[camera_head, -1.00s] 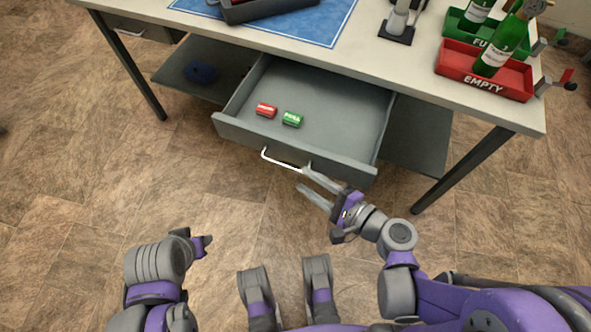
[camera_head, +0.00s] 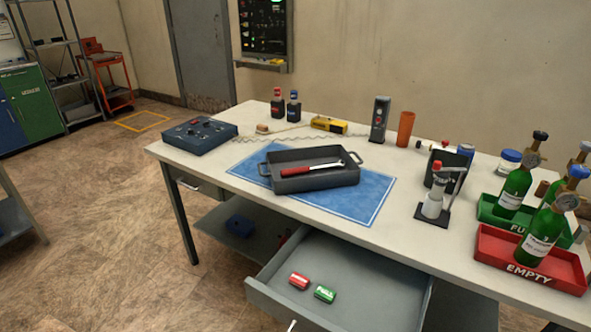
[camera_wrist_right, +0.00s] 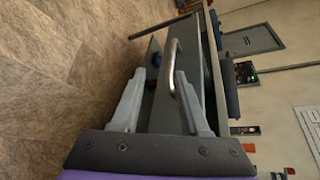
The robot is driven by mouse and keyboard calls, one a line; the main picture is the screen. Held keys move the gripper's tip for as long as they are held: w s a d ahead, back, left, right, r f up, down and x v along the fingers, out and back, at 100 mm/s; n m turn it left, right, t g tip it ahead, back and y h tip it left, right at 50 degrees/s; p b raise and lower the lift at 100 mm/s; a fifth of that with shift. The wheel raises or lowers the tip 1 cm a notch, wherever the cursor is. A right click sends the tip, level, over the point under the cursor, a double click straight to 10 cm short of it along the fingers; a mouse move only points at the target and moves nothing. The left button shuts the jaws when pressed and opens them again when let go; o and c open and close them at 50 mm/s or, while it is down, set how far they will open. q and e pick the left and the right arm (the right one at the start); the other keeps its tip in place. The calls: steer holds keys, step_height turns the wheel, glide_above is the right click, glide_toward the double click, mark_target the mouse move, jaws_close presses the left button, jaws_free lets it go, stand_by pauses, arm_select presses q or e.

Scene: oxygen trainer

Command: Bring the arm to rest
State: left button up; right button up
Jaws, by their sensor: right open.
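My right gripper (camera_wrist_right: 160,73) shows in the right wrist view with its two grey fingers apart and nothing held. The drawer's metal handle (camera_wrist_right: 173,66) lies just beyond the fingertips, and I cannot tell if they touch. The grey drawer (camera_head: 376,293) is pulled open under the table in the head view. My arms and left gripper are out of the head view.
The table (camera_head: 222,151) carries a black tray (camera_head: 335,181) with a red-handled wrench on a blue mat (camera_head: 379,187). A red EMPTY tray (camera_head: 551,276) and a green tray (camera_head: 491,211) with bottles stand at the right. The floor at left is mostly clear.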

steer(key=s+f+n+g+h, duration=0.3)
steer(key=f+n+g+h, duration=0.15)
steer(key=n, duration=0.35)
steer(key=s+d+r+n+g+h, duration=0.3)
steer(key=d+n+h, duration=0.2)
steer(key=d+n, duration=0.3)
arm_select(q)
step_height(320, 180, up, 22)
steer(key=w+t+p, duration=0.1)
steer(key=p, duration=1.8)
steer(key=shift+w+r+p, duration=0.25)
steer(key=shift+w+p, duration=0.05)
steer(key=shift+p, duration=0.1)
arm_select(e)
step_height(320, 180, up, 21)
steer(key=w+t, duration=0.1)
steer(key=w, duration=0.1)
steer(key=shift+a+r, duration=0.15)
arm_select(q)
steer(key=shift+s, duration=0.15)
arm_select(e)
steer(key=shift+s+t, duration=0.2)
steer(key=shift+t, duration=0.05)
